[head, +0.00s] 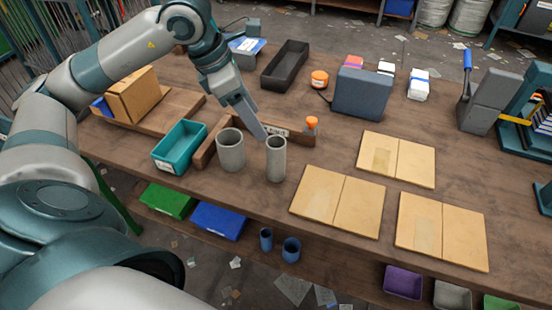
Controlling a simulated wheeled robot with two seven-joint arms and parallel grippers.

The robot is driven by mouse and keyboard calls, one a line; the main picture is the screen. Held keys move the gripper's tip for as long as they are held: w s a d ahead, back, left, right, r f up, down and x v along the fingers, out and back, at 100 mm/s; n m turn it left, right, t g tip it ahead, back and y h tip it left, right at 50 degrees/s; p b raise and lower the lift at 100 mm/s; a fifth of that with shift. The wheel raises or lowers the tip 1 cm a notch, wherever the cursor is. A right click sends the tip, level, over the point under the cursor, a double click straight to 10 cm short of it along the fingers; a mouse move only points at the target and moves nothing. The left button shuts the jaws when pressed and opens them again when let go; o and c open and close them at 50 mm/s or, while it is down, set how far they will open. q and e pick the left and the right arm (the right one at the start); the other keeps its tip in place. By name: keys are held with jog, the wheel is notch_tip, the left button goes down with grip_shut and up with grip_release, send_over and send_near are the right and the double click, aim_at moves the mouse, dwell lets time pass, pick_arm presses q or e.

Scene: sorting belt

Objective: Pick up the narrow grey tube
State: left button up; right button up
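The narrow grey tube (276,162) stands upright on the wooden table (330,145), near its front edge. A wider grey tube (231,152) stands upright just to its left. My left gripper (262,133) points down from above. Its fingertips are at the upper left of the narrow tube's rim, and I cannot tell if they touch it. The fingers are seen nearly edge-on, so the gap between them does not show. The narrow tube still rests on the table. My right gripper is not in view.
A teal bin (180,148) stands left of the tubes. A wooden strip (213,142) and an orange-capped item (311,124) are close behind them. Flat tan boards (337,200) lie to the right. A dark grey box (362,93) and black tray (285,66) stand farther back.

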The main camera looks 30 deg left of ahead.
pick_arm(q)
send_near(273, 142)
jog(key=s+d+f, duration=0.1)
jog(key=d+f, duration=0.1)
jog(key=shift+d+f+p, duration=0.25)
jog(key=shift+d+p, duration=0.05)
jog(key=shift+p, duration=0.15)
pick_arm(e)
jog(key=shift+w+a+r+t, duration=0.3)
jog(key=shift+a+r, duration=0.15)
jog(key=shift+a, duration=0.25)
pick_arm(q)
jog(key=shift+w+f, duration=0.1)
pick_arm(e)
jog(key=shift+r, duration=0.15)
